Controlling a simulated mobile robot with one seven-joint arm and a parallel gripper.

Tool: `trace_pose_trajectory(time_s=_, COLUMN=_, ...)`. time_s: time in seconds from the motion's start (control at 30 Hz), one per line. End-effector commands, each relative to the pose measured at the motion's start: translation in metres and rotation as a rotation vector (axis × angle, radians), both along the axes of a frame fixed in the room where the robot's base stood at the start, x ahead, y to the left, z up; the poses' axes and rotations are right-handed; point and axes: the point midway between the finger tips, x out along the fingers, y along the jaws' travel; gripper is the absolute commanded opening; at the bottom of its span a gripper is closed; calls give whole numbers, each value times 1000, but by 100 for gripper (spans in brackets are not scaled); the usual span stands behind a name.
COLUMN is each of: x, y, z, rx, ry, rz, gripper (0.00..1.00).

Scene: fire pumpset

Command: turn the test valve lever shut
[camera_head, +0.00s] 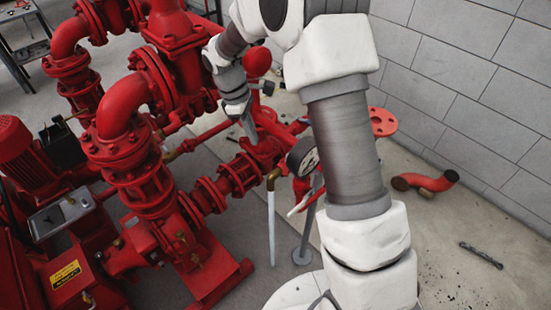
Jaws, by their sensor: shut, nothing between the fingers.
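Red pump pipework fills the left and middle of the head view. My gripper (249,137) points down at a red flanged pipe section near the middle. Its fingers are together with nothing seen between them. A thin red and pale lever-like part (299,206) shows just below the pressure gauge, beside my arm. I cannot tell for sure whether it is the test valve lever. My gripper is up and left of it, apart from it. My arm hides part of the area to the right of the gauge.
A round pressure gauge (303,157) stands close to my arm. A brass elbow (272,178) tops a pale drain pipe (271,228). A loose red pipe bend (430,181) and a dark tool (481,255) lie on the floor at right, before a grey block wall (470,70).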

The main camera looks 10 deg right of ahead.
Motion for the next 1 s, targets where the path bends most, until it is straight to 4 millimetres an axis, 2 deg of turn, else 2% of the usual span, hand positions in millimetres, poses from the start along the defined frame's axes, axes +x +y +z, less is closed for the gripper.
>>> trace_pose_trajectory(time_s=0.17, x=0, y=2, z=-10, rx=0, ry=14, rz=59, gripper=0)
trace_pose_trajectory(time_s=0.27, x=-1, y=-1, z=-24, rx=0, ry=16, rz=57, gripper=0)
trace_pose_trajectory(time_s=0.67, x=-9, y=-21, z=-104, rx=0, ry=15, rz=53, gripper=0)
trace_pose_trajectory(time_s=0.8, x=-17, y=-42, z=-99, rx=0, ry=11, rz=49, gripper=0)
trace_pose_trajectory(time_s=1.0, x=-23, y=-55, z=-99, rx=1, ry=10, rz=52, gripper=0)
